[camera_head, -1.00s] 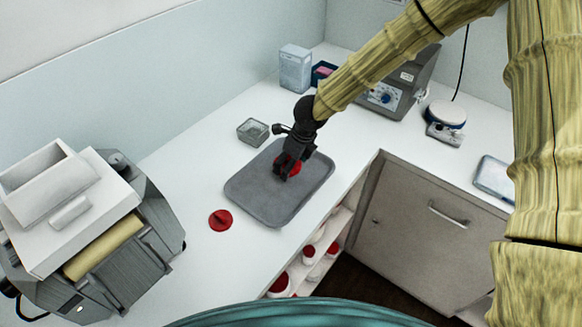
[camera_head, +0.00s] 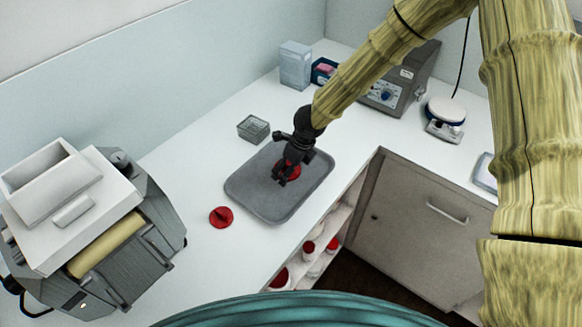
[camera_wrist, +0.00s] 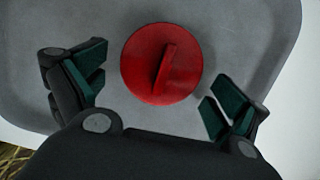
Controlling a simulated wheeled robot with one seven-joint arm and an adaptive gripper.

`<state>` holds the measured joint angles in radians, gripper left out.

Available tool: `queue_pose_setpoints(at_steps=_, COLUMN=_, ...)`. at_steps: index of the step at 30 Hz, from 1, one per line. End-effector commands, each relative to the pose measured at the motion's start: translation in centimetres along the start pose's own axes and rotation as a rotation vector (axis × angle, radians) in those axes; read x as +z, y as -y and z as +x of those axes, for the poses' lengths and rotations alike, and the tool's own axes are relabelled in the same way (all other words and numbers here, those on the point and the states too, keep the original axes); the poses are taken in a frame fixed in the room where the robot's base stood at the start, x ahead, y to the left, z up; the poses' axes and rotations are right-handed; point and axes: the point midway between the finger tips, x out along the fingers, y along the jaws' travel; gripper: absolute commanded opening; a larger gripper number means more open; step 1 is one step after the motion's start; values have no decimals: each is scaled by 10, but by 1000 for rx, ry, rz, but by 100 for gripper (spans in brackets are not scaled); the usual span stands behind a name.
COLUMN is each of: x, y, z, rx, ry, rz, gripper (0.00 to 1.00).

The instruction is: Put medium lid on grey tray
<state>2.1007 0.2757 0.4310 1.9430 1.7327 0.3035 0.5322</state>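A grey tray (camera_head: 262,199) lies on the white counter. A round red lid (camera_wrist: 161,64) with a raised bar handle rests on the tray; in the head view this lid (camera_head: 294,171) is partly hidden behind my gripper (camera_head: 287,178). A second red lid (camera_head: 221,217) lies on the counter left of the tray, also with a bar handle. Which lid is the medium one I cannot tell. In the wrist view my gripper (camera_wrist: 152,100) is open, its fingers wide apart on either side of the lid on the tray, with nothing between the pads.
A grey machine with a white hopper (camera_head: 75,213) stands at the left. A small clear container (camera_head: 253,129) is behind the tray. A white box (camera_head: 295,66), a grey device (camera_head: 385,95) and a scale (camera_head: 445,120) are farther back. Shelves below hold red-lidded jars (camera_head: 309,249).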

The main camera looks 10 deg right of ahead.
Motion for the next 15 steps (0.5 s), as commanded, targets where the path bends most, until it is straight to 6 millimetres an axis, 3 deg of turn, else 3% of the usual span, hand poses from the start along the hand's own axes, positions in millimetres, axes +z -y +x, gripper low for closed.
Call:
queue_pose_setpoints(at_steps=8, x=0, y=0, z=-1, rx=0, ry=0, rz=0, gripper=99)
queue_pose_setpoints(at_steps=15, x=1, y=1, z=-16, rx=-1, ry=1, rz=3, gripper=99)
